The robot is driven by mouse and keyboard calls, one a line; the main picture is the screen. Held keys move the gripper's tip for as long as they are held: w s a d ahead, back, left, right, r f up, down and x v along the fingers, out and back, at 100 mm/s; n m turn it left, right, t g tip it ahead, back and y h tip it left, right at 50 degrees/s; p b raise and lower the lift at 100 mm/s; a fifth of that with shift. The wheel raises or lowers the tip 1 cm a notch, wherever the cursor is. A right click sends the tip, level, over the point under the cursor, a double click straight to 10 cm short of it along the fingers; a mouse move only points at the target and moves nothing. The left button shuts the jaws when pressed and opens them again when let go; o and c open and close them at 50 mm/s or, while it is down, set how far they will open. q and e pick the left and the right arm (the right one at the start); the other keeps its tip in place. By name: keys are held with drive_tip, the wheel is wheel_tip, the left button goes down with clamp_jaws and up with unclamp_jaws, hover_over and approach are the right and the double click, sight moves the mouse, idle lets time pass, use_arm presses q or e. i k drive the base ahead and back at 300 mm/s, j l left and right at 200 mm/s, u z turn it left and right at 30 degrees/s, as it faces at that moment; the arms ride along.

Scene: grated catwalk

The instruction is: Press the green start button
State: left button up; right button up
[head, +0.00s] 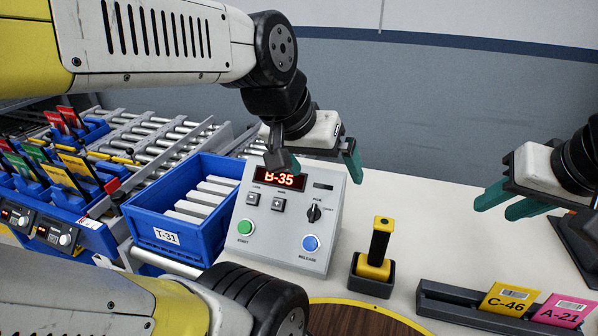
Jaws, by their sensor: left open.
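The green start button (245,227) sits at the lower left of a grey sloped control box (279,243) and is in plain view. A blue release button (311,243) is at the lower right of the same face. My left gripper (320,172) is open over the top edge of the box, beside the red display (280,178), which reads B-35. One finger hangs just above the display and the other is past the box's right edge. It is apart from the green button. My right gripper (511,205) is at the right, over the table; its finger gap is unclear.
A blue bin (180,238) marked T-31 stands left of the box. A yellow-and-black handled tool (379,250) stands in a holder at its right. A dark card rack (450,303) holds yellow and pink cards. Rollers lie at the left.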

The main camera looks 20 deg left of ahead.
sight(244, 227)
drive_tip(key=j+u, duration=0.1)
drive_tip(key=u, duration=0.25)
drive_tip(key=k+j+u, duration=0.15)
drive_tip(key=u, duration=0.25)
drive_tip(key=j+u, duration=0.15)
drive_tip(key=u, duration=0.2)
